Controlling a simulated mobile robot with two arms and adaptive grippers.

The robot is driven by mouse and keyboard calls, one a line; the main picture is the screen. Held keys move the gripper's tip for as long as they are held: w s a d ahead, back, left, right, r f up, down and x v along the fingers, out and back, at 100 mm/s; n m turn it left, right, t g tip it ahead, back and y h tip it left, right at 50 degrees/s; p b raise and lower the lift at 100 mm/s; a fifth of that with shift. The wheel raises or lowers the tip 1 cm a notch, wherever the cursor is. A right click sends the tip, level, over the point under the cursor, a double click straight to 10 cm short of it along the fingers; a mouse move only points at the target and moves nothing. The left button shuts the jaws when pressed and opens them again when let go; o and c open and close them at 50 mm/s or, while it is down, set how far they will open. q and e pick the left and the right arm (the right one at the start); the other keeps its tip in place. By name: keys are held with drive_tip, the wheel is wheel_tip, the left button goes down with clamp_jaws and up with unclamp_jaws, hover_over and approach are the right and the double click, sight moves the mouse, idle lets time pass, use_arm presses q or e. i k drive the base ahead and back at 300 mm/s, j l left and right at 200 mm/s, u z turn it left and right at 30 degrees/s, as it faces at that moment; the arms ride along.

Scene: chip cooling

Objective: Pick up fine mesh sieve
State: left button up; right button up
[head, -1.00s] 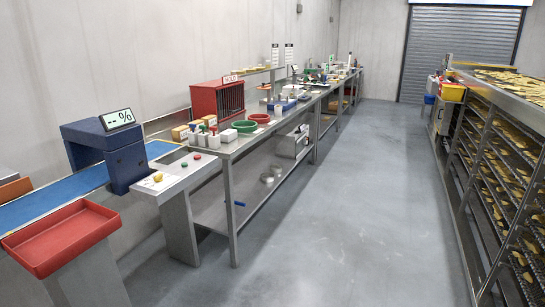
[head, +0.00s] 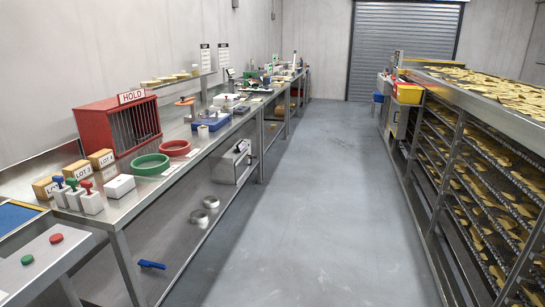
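Two round, sieve-like rings lie on the steel bench on the left in the head view. The green ring (head: 151,174) is nearer, and the red ring (head: 174,153) is just beyond it. I cannot tell which of them has the fine mesh, as their insides are too small to make out. Two small silvery round items (head: 199,218) sit on the lower shelf below. Neither of my grippers is in view.
The steel bench (head: 186,174) also bears a red HOLD cage (head: 120,125), lot boxes (head: 101,159), colored-handle stamps (head: 91,202) and a white box (head: 119,187). A rack (head: 462,140) of chip trays stands right. The grey floor (head: 300,200) between is clear.

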sight(210, 198)
drive_tip(key=i+l, duration=0.1)
drive_tip(key=i, duration=1.75)
drive_tip(key=j+u, duration=0.05)
drive_tip(key=j, duration=0.05)
